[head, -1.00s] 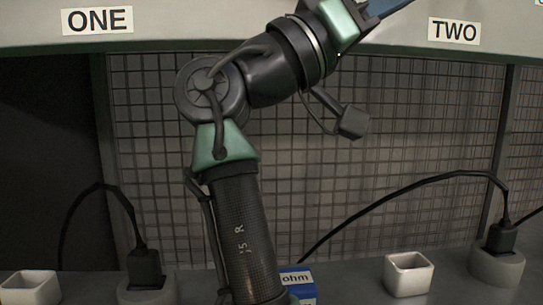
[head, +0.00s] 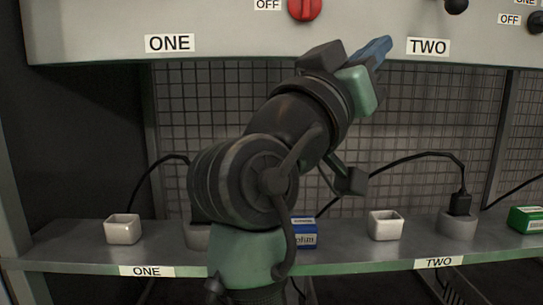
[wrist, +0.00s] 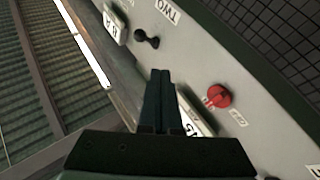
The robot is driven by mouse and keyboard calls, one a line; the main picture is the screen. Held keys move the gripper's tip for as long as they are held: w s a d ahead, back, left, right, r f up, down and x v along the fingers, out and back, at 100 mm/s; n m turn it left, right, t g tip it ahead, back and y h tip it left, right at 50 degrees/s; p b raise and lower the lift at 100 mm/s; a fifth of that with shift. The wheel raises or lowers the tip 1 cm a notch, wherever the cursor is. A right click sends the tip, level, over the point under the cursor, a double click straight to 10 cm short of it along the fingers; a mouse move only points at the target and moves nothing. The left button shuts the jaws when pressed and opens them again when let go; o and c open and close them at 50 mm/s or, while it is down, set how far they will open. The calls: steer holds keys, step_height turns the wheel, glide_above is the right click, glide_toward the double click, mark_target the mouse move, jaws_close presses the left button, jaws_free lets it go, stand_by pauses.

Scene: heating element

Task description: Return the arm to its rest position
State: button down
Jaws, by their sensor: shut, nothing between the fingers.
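My arm rises in the middle of the head view, in front of the shelf, and bends up to the right. My gripper (head: 376,50) is at its upper end, in front of the panel between the labels ONE (head: 169,43) and TWO (head: 428,46). In the wrist view the two dark fingers (wrist: 160,80) lie side by side, shut with nothing between them. They point along the panel face, with a red knob (wrist: 218,95) to their right and a black knob (wrist: 147,38) beyond. The red knob also shows at the top of the head view (head: 305,8).
On the shelf (head: 90,236) stand a white square cup (head: 122,229) at left and another (head: 385,224) at right. A blue box (head: 303,235) is partly behind my arm. A round base with a black plug (head: 459,222) and a green box (head: 526,219) are at right.

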steer(key=s+a+r+n+t+y+p, duration=0.1)
steer(key=s+a+n+t+y+p, duration=0.1)
steer(key=s+a+n+t+y, duration=0.4)
steer(key=s+a+t+y, duration=0.4)
steer(key=s+a+y, duration=0.1)
steer(key=s+y, duration=0.3)
steer(key=shift+a+r+y+p, duration=0.3)
steer(key=shift+a+y, duration=0.1)
steer(key=shift+y, duration=0.5)
steer(key=c, duration=1.6)
jaws_free()
